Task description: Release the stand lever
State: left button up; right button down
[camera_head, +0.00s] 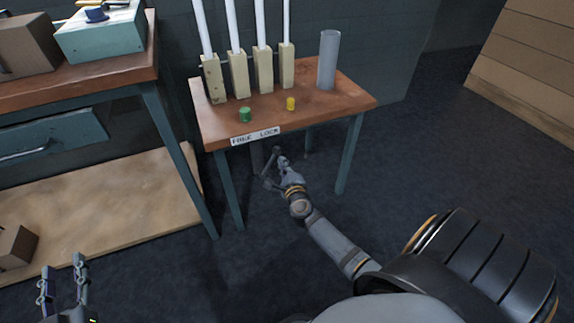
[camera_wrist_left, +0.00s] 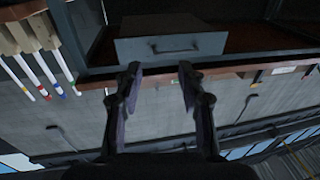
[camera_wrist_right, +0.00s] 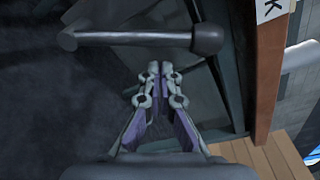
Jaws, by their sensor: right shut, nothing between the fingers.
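The stand lever (camera_wrist_right: 135,39), a dark bar with a rounded knob at its right end, lies across the top of the right wrist view. In the head view the lever (camera_head: 269,166) is small and partly hidden, below the front edge of the small table under a white label. My right gripper (camera_wrist_right: 160,70) is shut and empty, its fingertips close to the bar with a visible gap in the picture. It also shows in the head view (camera_head: 281,158), just below the table edge. My left gripper (camera_head: 64,265) is open and empty at the lower left, away from the table.
The small table (camera_head: 340,95) carries several white tubes in wooden blocks, a clear cylinder (camera_head: 328,60), a green button (camera_head: 245,114) and a yellow button (camera_head: 291,103). The white label (camera_head: 255,137) is on its front edge. A workbench (camera_head: 75,85) stands left. Floor to the right is clear.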

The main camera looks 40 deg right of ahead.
pick_arm(q)
jog(key=f, duration=0.1)
jog(key=f+g, duration=0.1)
jog(key=f, duration=0.1)
jog(key=f+g, duration=0.1)
jog(key=shift+s+f, duration=0.25)
jog(key=shift+s, duration=0.15)
pick_arm(e)
jog(key=shift+a+r, duration=0.25)
jog(key=shift+a, duration=0.25)
jog(key=shift+a+r, duration=0.2)
jog(key=shift+a, duration=0.25)
pick_arm(q)
jog(key=shift+f, duration=0.1)
